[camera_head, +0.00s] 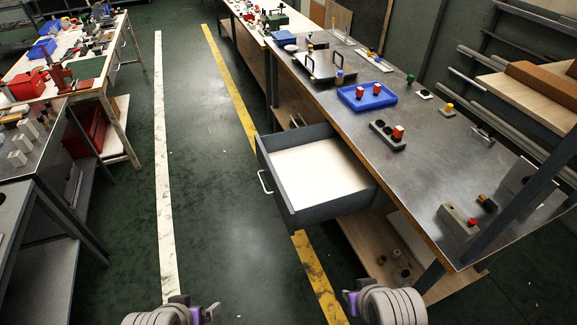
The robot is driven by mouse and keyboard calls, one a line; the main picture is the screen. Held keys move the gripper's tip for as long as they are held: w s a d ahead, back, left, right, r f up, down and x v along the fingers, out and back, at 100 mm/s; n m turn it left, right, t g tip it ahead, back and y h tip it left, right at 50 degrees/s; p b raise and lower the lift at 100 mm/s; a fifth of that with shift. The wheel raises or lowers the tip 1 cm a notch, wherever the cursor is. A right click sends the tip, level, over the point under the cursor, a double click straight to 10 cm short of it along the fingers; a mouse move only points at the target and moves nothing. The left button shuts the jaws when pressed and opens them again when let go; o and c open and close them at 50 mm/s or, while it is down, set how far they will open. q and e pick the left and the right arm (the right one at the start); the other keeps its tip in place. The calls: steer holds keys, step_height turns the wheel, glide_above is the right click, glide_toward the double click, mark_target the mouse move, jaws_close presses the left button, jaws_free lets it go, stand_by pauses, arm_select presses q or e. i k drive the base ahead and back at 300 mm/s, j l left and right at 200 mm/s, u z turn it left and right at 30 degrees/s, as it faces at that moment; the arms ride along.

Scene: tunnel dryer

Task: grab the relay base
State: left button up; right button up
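A dark base with a round dark socket and an orange-red block (388,135) stands on the metal-topped workbench (420,170), above the open drawer; it may be the relay base, but I cannot tell for sure. My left gripper (194,308) shows at the bottom edge, over the floor and left of the drawer. My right gripper (352,299) shows at the bottom edge, in front of the bench. Both are far from the bench-top parts, and their fingers are too small and cut off to judge their opening.
An empty grey drawer (272,192) stands pulled out into the aisle. A blue tray (350,100) with orange-red blocks is on the bench. A beige box (458,220) with a red button lies near the front right. Other workbenches stand at the left. The aisle floor (220,180) is clear.

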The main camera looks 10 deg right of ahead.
mark_target(380, 127)
steer(key=i+l+z, duration=0.45)
steer(key=i+z, duration=0.2)
steer(key=i, duration=0.25)
steer(key=i+z, duration=0.35)
steer(key=i, duration=0.15)
